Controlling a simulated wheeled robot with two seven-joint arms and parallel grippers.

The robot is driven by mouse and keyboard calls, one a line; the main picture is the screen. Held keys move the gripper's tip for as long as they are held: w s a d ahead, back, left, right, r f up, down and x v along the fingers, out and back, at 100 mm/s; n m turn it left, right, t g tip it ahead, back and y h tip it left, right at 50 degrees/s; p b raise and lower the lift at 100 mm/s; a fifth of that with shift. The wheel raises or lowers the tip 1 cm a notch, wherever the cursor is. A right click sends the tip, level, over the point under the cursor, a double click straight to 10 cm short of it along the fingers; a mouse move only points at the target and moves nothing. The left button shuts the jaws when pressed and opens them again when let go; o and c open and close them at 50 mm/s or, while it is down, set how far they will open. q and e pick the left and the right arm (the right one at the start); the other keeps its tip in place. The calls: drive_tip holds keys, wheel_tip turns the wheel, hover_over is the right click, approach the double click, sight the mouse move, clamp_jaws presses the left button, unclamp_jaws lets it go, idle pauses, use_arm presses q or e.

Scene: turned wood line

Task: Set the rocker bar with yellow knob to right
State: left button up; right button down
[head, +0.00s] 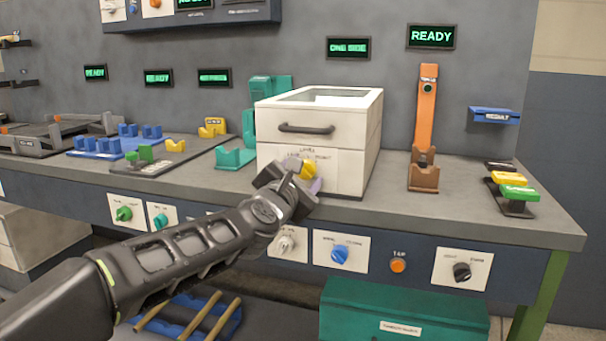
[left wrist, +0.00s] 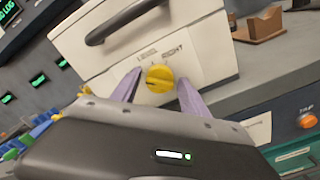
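The yellow knob (head: 309,169) is on the lower front of a white box (head: 356,139), on a pale label panel. In the left wrist view the knob (left wrist: 160,78) shows a dark mark on its left part, with printed words above that seem to read LEVEL and RIGHT. My left gripper (head: 302,175) is at the knob. Its two purple fingertips (left wrist: 159,80) stand apart on either side of the knob, with a small gap visible at each side. No separate bar shows apart from the knob. My right gripper is not in view.
The white box has a dark handle (head: 306,128) above the knob. An orange upright stand (head: 426,115) is to its right, and a teal part (head: 235,158) to its left. More knobs, such as a blue one (head: 340,254), line the bench front. Bench space right of the box is partly clear.

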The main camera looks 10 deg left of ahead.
use_arm(q)
clamp_jaws()
idle(0.3)
drive_tip(key=shift+m, duration=0.8)
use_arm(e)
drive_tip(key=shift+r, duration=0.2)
use_arm(q)
drive_tip(key=shift+m+p, duration=0.65)
drive_tip(key=shift+m, duration=0.95)
drive_tip(key=shift+m+p, duration=0.85)
drive_tip(key=shift+m, duration=1.85)
drive_tip(key=shift+f+m+p, duration=0.15)
drive_tip(key=shift+m+p, duration=0.95)
drive_tip(key=shift+m, duration=1.5)
drive_tip(key=shift+m+p, duration=0.85)
drive_tip(key=shift+m, duration=0.95)
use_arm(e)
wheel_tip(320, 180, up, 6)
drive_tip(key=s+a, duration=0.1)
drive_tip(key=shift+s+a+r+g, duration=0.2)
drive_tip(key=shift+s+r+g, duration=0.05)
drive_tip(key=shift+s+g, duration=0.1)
use_arm(q)
drive_tip(key=shift+f+m, duration=0.15)
drive_tip(key=shift+m, duration=0.35)
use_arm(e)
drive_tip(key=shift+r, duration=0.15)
